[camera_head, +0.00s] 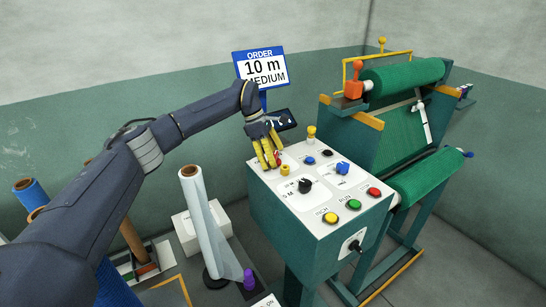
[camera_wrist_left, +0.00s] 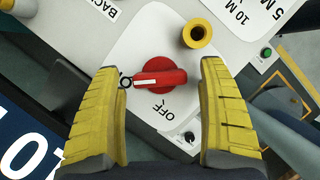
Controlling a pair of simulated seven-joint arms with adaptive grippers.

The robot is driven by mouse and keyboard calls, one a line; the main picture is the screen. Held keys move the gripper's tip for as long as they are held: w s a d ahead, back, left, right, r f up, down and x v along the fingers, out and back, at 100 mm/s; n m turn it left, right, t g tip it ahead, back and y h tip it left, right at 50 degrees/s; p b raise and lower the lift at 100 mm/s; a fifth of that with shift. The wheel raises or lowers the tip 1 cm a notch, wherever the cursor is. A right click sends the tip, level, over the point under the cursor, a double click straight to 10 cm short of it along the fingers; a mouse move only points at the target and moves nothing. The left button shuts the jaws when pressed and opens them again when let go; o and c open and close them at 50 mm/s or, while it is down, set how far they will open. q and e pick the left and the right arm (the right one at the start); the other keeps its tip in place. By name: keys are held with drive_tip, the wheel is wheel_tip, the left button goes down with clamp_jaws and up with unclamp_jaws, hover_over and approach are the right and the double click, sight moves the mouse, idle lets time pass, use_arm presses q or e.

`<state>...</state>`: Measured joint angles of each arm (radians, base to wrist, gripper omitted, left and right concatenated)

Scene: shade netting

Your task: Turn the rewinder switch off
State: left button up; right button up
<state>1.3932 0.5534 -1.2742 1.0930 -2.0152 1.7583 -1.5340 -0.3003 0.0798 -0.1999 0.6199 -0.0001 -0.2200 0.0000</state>
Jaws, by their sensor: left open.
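The rewinder switch (camera_wrist_left: 160,79) is a red rotary knob on a white plate in the left wrist view. The white line on its bar points left, toward a label partly hidden by a finger. The OFF label (camera_wrist_left: 160,110) lies below the knob, away from the line. In the head view the knob is mostly hidden behind yellow fingers. My left gripper (camera_head: 267,161) is open over the far left corner of the control box (camera_head: 290,222). In the left wrist view its fingers (camera_wrist_left: 161,68) stand either side of the knob, with no clear grip on it. My right gripper is not in view.
A yellow ring-shaped part (camera_wrist_left: 197,33) sits close to the knob. The box top also carries a black selector (camera_head: 305,186), a blue knob (camera_head: 342,168) and coloured buttons. The order sign (camera_head: 264,70) stands behind; the green netting machine (camera_head: 400,130) is at right.

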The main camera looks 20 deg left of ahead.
use_arm(q)
drive_tip(key=c, duration=1.2)
drive_tip(key=n+t, duration=0.1)
drive_tip(key=n, duration=0.2)
drive_tip(key=n+t+y, duration=0.1)
drive_tip(key=n, duration=0.2)
drive_tip(key=shift+s+n, duration=0.2)
drive_tip(key=shift+n, duration=0.2)
drive_tip(key=n+t+y, duration=0.1)
drive_tip(key=n, duration=0.3)
drive_tip(key=shift+d, duration=0.15)
drive_tip(key=shift+s+r+n+t+y, duration=0.1)
drive_tip(key=shift+n+t+y, duration=0.4)
drive_tip(key=shift+n, duration=0.7)
